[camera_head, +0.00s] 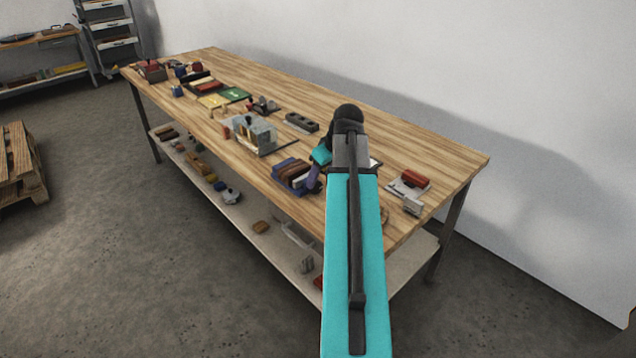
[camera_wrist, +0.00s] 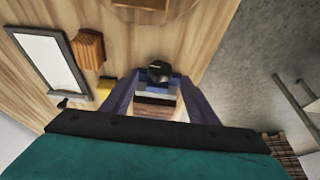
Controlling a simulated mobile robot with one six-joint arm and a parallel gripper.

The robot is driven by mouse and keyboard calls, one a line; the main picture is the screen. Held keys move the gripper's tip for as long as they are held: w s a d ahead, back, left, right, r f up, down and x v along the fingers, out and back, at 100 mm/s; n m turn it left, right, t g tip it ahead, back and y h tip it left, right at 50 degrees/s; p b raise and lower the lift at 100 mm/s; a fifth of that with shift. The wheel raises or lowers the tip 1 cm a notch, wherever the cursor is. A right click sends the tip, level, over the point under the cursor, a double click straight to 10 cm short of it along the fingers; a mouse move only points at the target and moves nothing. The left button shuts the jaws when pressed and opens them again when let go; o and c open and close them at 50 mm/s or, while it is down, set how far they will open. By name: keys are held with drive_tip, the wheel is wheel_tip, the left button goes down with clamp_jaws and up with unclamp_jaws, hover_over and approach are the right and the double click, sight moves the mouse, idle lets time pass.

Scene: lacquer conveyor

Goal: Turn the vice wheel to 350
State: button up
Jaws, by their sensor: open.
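I cannot pick out the vice or its wheel for certain. A grey metal piece with a red block (camera_head: 413,178) sits at the right end of the wooden workbench; whether it is the vice is unclear. My gripper (camera_wrist: 161,98) is open in the wrist view, its two purple fingers spread on either side of a blue holder with brown and grey blocks (camera_wrist: 155,106). A black round knob (camera_wrist: 159,71) shows at its far edge. In the head view one purple finger is beside the blue holder (camera_head: 279,171); my arm hides part of the bench there.
The bench (camera_head: 440,150) carries a clear-sided box (camera_head: 262,135), a dark slotted block (camera_head: 301,122) and green and yellow trays (camera_head: 234,95). The wrist view shows a dark-framed white panel (camera_wrist: 45,60) and a brown block (camera_wrist: 88,48). The bench's back right is bare.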

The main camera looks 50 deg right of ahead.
sight(318, 183)
drive_tip(key=shift+x, duration=2)
drive_tip(key=shift+c, duration=0.2)
drive_tip(key=c, duration=1)
